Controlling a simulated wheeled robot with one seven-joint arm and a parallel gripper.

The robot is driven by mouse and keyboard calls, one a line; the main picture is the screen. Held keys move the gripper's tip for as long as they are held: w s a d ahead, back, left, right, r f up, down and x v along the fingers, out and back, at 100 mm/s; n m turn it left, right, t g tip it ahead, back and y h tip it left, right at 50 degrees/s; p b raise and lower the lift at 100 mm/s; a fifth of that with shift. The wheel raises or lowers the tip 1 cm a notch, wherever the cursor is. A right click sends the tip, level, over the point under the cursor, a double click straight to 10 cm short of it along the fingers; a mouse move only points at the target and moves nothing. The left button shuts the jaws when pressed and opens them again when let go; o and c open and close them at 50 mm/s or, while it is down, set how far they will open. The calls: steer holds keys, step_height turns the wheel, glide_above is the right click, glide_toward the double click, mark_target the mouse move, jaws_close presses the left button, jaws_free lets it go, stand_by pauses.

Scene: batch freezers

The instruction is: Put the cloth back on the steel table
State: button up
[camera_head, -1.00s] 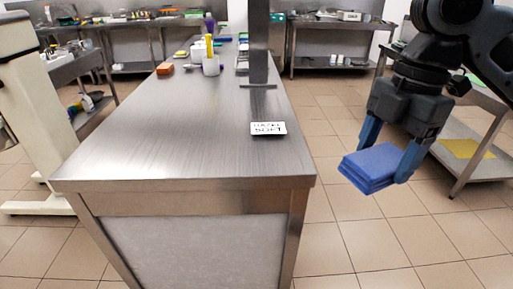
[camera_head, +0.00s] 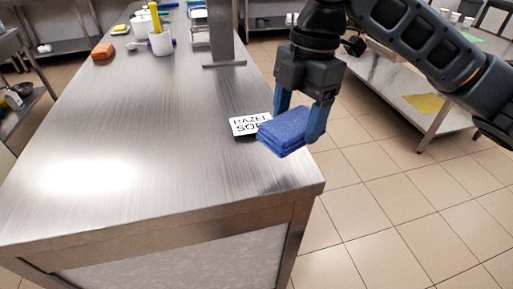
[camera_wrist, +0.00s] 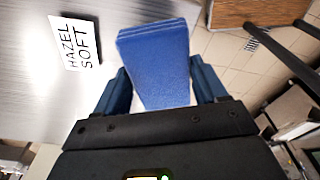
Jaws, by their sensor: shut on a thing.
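A folded blue cloth (camera_head: 286,131) is held between the two blue fingers of my gripper (camera_head: 299,122). It also shows in the wrist view (camera_wrist: 156,62), with a finger on each side. The steel table (camera_head: 150,140) fills the left and middle of the head view. The cloth is at the table's right edge in the picture, in front of part of the sign. I cannot tell its exact height above the tabletop. In the wrist view, the steel tabletop (camera_wrist: 30,100) lies to the left of the cloth and tiled floor to its right.
A white sign reading "HAZEL SOFT" (camera_wrist: 75,43) is on the table beside the cloth. A steel post (camera_head: 222,35) stands farther back. The near tabletop is clear.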

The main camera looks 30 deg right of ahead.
glide_above(257, 166)
steer(key=f, duration=0.3)
steer(key=shift+d+f, duration=0.3)
steer(key=shift+f, duration=0.05)
steer(key=shift+a+f, duration=0.1)
steer(key=shift+f, duration=1.95)
steer(key=shift+f, duration=0.2)
steer(key=o, duration=1)
steer(key=r, duration=0.4)
steer(key=d+r, duration=0.1)
steer(key=r, duration=0.7)
steer(key=shift+d+r+p, duration=0.15)
steer(key=shift+d+p, duration=0.1)
steer(key=shift+p, duration=0.05)
